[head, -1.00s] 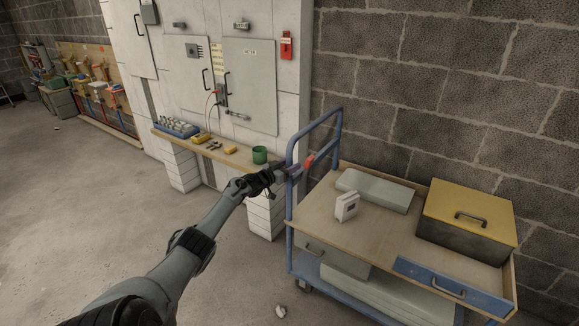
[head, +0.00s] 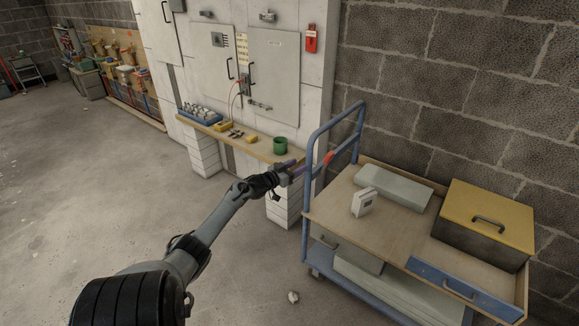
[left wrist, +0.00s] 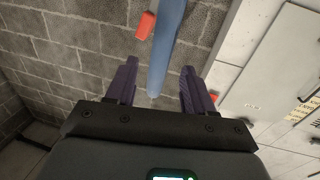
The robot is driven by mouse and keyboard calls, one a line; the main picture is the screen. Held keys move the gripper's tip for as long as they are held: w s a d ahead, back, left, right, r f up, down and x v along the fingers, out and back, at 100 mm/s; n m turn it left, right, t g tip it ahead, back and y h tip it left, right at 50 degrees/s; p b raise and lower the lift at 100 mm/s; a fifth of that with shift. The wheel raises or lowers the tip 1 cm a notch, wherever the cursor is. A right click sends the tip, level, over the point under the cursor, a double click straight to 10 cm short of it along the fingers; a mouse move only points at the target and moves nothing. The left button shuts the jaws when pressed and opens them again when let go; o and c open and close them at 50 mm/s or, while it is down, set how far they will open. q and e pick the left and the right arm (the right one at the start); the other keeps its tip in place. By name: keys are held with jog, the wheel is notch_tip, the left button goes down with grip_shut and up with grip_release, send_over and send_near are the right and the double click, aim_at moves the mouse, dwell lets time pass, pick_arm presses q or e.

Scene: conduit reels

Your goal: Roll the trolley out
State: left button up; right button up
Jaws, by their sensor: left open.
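The trolley has a blue tubular frame, a wooden top deck (head: 324,200) and a blue push handle (head: 348,116) on its left end. A red piece (head: 328,158) sits on the handle's crossbar and also shows in the left wrist view (left wrist: 146,25). My left gripper (head: 297,168) is open at the handle's near post, its purple fingers pointing right. In the left wrist view, the blue handle bar (left wrist: 165,50) appears between the open fingers (left wrist: 158,77). Whether the fingers touch it cannot be told. My right gripper is not in view.
A block wall stands behind. Floor is open at left; a small crumpled object (head: 293,296) lies near the wheel.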

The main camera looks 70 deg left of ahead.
pick_arm(q)
jog(key=p+v, duration=0.1)
jog(key=v, duration=0.2)
jog(key=shift+s, duration=0.2)
dwell(0.3)
